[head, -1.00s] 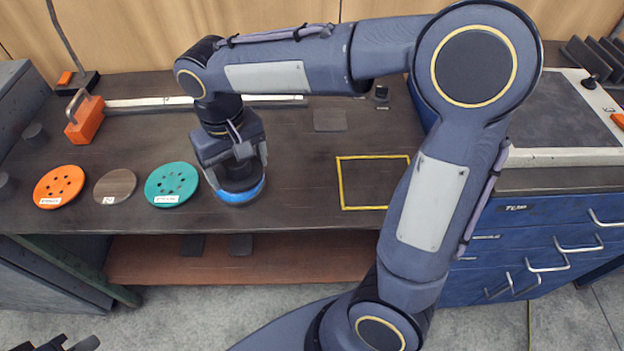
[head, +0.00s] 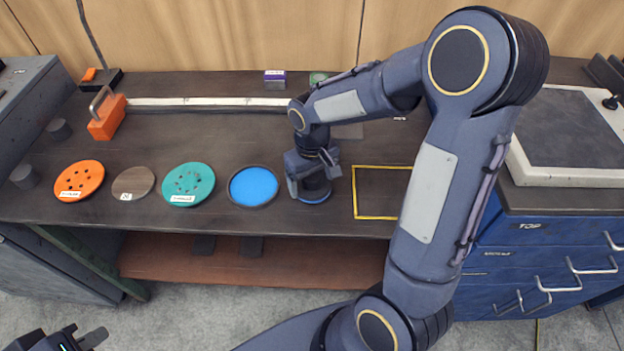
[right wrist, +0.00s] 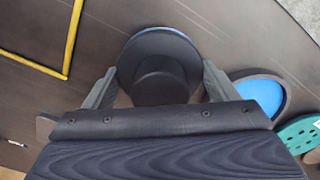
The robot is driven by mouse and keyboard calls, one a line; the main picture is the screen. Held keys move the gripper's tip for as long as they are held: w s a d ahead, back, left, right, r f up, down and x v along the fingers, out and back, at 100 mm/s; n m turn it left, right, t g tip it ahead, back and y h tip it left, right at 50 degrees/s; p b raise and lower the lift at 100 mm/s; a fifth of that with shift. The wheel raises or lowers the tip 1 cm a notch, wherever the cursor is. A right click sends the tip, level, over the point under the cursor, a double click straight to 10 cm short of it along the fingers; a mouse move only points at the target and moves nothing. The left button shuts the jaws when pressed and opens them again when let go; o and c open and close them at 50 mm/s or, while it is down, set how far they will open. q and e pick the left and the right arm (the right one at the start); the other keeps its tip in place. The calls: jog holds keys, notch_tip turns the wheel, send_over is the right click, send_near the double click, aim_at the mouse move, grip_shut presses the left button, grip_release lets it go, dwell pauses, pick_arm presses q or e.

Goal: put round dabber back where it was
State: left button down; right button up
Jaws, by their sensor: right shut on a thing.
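The round dabber (head: 313,196) is dark with a knob-like grip and a blue underside edge. My right gripper (head: 313,178) is shut on it, to the right of the blue round pad and left of the yellow outline. In the right wrist view the dabber (right wrist: 160,75) sits between the two fingers (right wrist: 160,92), its blue edge showing at the top. I cannot tell whether it touches the table. My left gripper (head: 62,340) is at the bottom left corner, partly cut off and away from the table; its jaw state is unclear.
The blue round pad (head: 253,187) lies in a dark rim, with a teal disc (head: 188,184), a brown disc (head: 133,183) and an orange disc (head: 79,180) to its left. A yellow square outline (head: 356,193) marks empty table. An orange block (head: 107,119) stands behind.

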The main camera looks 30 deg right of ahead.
jog(key=shift+f, duration=0.25)
jog(key=shift+f, duration=0.2)
jog(key=o, duration=0.8)
jog(key=shift+o, duration=0.2)
